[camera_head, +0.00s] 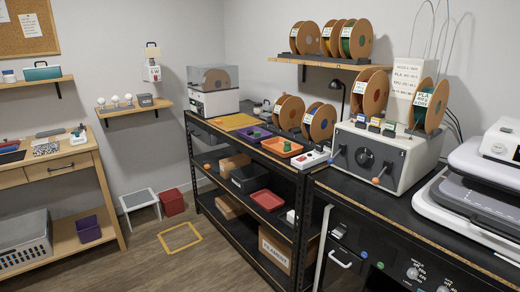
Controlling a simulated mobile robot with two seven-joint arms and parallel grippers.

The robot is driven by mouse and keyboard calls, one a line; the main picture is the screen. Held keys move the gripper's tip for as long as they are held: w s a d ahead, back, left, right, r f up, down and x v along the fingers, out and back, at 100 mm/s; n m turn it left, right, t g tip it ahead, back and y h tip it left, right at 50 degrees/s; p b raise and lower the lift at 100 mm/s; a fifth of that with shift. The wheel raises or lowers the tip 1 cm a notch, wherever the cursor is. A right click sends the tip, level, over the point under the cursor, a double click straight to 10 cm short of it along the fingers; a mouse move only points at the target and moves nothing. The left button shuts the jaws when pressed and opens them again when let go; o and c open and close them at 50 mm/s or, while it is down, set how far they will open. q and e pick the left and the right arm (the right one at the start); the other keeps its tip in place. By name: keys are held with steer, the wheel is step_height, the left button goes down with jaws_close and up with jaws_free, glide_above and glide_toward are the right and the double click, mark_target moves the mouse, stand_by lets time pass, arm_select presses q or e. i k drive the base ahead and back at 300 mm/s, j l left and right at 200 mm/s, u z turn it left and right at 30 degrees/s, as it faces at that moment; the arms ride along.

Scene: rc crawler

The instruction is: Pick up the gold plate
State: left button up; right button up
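A flat gold plate (233,122) lies on the black workbench, in front of the white machine with a clear cover. Neither my left nor my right gripper is in view.
An orange tray (282,147) and filament spools (320,122) stand along the black bench (225,141). The white machine (214,92) is behind the plate. A grey control box (385,155) stands right. A yellow square outline (180,238) marks the open wooden floor.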

mark_target(230, 121)
steer(key=i+j+u, duration=0.4)
steer(key=i, duration=0.25)
steer(key=i+u, duration=0.4)
steer(key=i, duration=0.3)
